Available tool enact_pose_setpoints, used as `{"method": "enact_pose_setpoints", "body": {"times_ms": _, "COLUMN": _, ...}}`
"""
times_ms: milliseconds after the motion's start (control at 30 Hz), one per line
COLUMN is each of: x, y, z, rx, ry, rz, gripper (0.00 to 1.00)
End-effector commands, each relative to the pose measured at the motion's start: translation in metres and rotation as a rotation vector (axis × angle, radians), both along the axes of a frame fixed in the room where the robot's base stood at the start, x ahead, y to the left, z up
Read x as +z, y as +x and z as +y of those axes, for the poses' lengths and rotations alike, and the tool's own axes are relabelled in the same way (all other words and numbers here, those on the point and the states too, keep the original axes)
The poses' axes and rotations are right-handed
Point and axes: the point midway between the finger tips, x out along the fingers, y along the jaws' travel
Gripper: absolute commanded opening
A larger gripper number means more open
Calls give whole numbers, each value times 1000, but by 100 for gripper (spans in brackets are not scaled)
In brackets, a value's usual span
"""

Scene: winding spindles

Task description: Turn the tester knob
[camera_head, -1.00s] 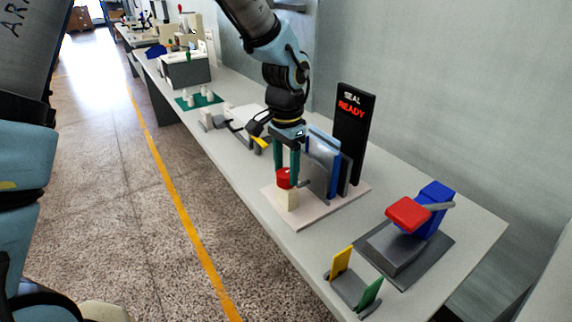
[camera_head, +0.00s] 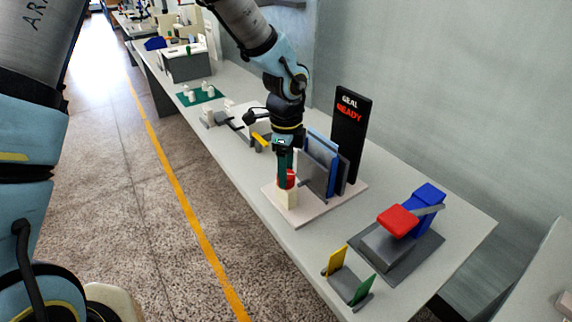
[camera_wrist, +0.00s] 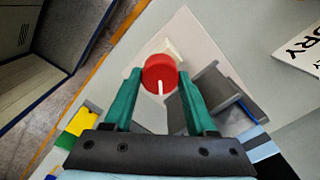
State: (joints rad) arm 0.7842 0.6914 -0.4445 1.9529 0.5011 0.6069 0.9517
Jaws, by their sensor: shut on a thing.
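The tester knob is red with a white pointer line (camera_wrist: 160,73) and sits on a cream post (camera_head: 287,197). The post stands on a pale base plate (camera_head: 330,206). My gripper (camera_wrist: 158,80) points down over the knob, its two green fingers on either side of the red knob and shut on it. In the head view my gripper (camera_head: 286,172) hides most of the knob. The black sign (camera_head: 348,130) behind the plate shows "READY" in red letters. Blue and grey upright panels (camera_head: 318,165) stand just right of my gripper.
A grey device with a red pad (camera_head: 398,221) and blue block stands to the right. A small holder with yellow and green plates (camera_head: 350,280) is at the front edge. A green mat (camera_head: 201,95) with white pieces lies farther back.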

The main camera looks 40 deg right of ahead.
Motion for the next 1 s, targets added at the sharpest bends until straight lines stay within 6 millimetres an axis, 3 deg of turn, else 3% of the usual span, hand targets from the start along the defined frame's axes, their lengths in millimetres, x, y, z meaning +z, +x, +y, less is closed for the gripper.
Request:
{"method": "enact_pose_setpoints", "body": {"times_ms": 600, "x": 2, "y": 0, "z": 1, "rx": -565, "ry": 2, "rz": 2, "gripper": 1}}
{"method": "enact_pose_setpoints", "body": {"times_ms": 1000, "x": 1, "y": 1, "z": 1, "rx": -792, "ry": 1, "rz": 0, "gripper": 1}}
